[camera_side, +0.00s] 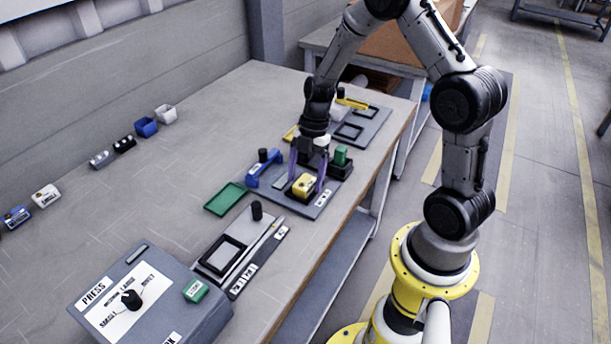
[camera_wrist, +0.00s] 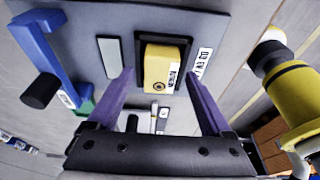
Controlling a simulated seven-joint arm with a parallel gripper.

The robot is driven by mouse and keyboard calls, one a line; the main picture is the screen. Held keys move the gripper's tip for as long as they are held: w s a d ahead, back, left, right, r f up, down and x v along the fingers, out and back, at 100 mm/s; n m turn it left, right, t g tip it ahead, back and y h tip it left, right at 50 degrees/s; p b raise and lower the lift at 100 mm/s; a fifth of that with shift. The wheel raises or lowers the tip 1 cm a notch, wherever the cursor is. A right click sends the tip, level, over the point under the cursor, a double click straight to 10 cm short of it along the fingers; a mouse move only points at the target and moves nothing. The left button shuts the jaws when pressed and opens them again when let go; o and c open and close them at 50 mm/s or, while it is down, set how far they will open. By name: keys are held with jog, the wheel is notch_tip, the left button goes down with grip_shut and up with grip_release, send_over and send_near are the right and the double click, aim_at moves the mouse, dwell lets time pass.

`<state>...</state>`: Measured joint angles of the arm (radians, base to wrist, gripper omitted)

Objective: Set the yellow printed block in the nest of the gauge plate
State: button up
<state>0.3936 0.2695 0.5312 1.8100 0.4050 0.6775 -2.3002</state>
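The yellow printed block (camera_side: 304,186) sits inside the black-rimmed nest (camera_wrist: 139,48) of the grey gauge plate (camera_side: 266,193). In the wrist view, the block (camera_wrist: 165,68) shows a dark round mark and a white label, with the black rim around it. Whether it rests fully on the nest floor, I cannot tell. My gripper (camera_side: 306,184) is low over the plate, its two purple fingers on either side of the block. In the wrist view, my gripper (camera_wrist: 160,85) is open, with gaps between both fingers and the block.
A blue clamp-like part (camera_side: 264,168) stands at the plate's left edge. A green-topped block (camera_side: 341,155) on a black base is close behind my gripper. A green tray (camera_side: 226,198), another framed plate (camera_side: 220,258) and a press box (camera_side: 150,300) lie nearer the camera.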

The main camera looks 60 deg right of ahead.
jog(key=v, duration=1.4)
jog(key=shift+a, duration=0.1)
jog(key=shift+r, duration=2.45)
